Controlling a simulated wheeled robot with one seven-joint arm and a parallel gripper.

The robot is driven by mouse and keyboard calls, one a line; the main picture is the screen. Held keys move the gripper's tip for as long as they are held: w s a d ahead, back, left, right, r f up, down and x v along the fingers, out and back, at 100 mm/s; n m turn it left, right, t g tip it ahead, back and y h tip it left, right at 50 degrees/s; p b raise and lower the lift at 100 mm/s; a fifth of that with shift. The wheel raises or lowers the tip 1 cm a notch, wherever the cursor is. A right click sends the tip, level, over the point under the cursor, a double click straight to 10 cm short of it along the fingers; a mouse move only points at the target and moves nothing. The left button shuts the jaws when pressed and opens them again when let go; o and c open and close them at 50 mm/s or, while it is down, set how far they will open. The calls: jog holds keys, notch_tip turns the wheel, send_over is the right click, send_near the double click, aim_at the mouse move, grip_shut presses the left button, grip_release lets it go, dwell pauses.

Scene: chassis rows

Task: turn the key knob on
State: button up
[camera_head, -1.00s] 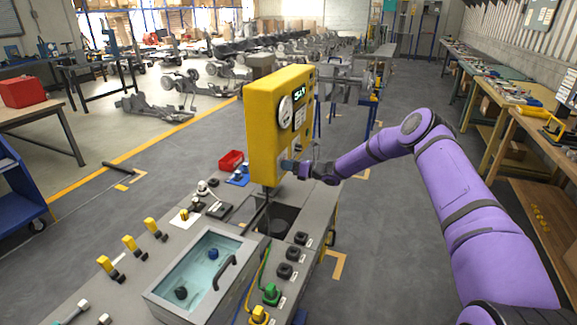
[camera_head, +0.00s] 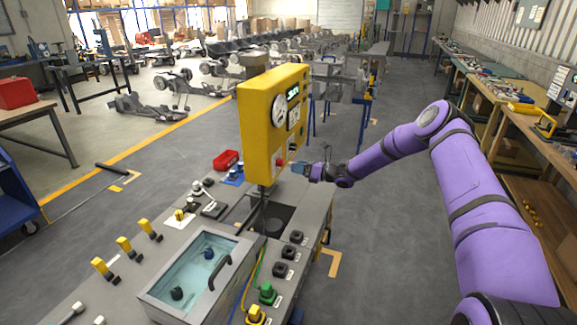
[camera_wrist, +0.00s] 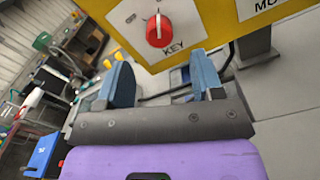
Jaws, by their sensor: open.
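The key knob (camera_wrist: 160,31) is a red round knob with a pale pointer bar, on a white plate labelled KEY on the yellow panel. In the wrist view it sits just beyond my gripper (camera_wrist: 165,80), whose two blue fingers are apart with nothing between them. The knob's bar stands close to upright in that view. In the head view the knob shows as a small red spot (camera_head: 279,162) low on the yellow panel box (camera_head: 262,115). My gripper (camera_head: 300,170) is to the right of the panel's lower part, apart from the knob.
The panel stands on a post above a grey console (camera_head: 190,250) with a glass-lidded box (camera_head: 195,265), yellow levers (camera_head: 125,246) and black knobs. A red bin (camera_head: 226,160) sits behind.

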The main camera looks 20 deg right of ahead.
jog(key=shift+v, duration=2.05)
jog(key=s+a+r+n+g+h, duration=0.3)
jog(key=s+a+r+n+g, duration=0.2)
jog(key=s+r+n, duration=0.55)
jog(key=s+a+r+n+g+h, duration=0.4)
jog(key=s+r+n, duration=0.55)
jog(key=r, duration=0.65)
jog(key=s+d+r+n+h, duration=0.1)
jog(key=s+r+n, duration=0.15)
jog(key=s, duration=0.35)
jog(key=s+r+n+h, duration=0.1)
jog(key=s+r+h, duration=0.1)
jog(key=s+r, duration=0.35)
jog(key=s+d+r+n+h, duration=0.1)
jog(key=s+r, duration=0.1)
jog(key=s, duration=0.6)
jog(key=s+d+n+t+h, duration=0.1)
jog(key=s+d+n, duration=0.1)
jog(key=s, duration=0.6)
jog(key=s+d+r+n+t+h, duration=0.1)
jog(key=s+d+n+t+h, duration=0.1)
jog(key=s, duration=0.6)
jog(key=shift+s+d+n+t+h, duration=0.35)
jog(key=shift+d+n, duration=0.2)
jog(key=shift+d, duration=0.2)
